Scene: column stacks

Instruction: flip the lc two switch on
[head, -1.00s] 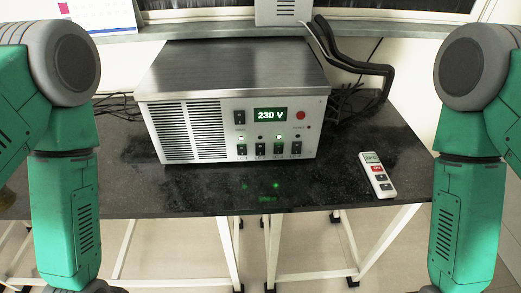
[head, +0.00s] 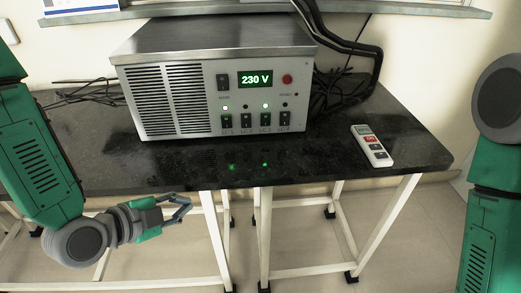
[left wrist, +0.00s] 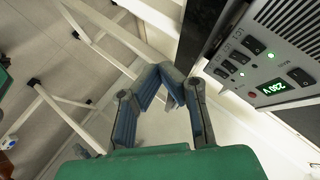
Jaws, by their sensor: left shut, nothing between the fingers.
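The LC2 switch (head: 246,121) is the second from the left in the lower row on the front of a steel power unit (head: 176,93). The lamp above it is dark; those above LC1 and LC3 are lit. The LC2 switch also shows at the upper right of the left wrist view (left wrist: 239,58). My left gripper (head: 187,205) is low, in front of the table edge, below and left of the switches, and apart from them. In the left wrist view its fingers (left wrist: 167,76) are together and empty. My right gripper is out of view.
The unit stands on a black table (head: 320,160); its display reads 230 V. A white remote (head: 372,146) lies to the right. Black cables (head: 340,45) run behind the unit. The table surface in front of the panel is clear.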

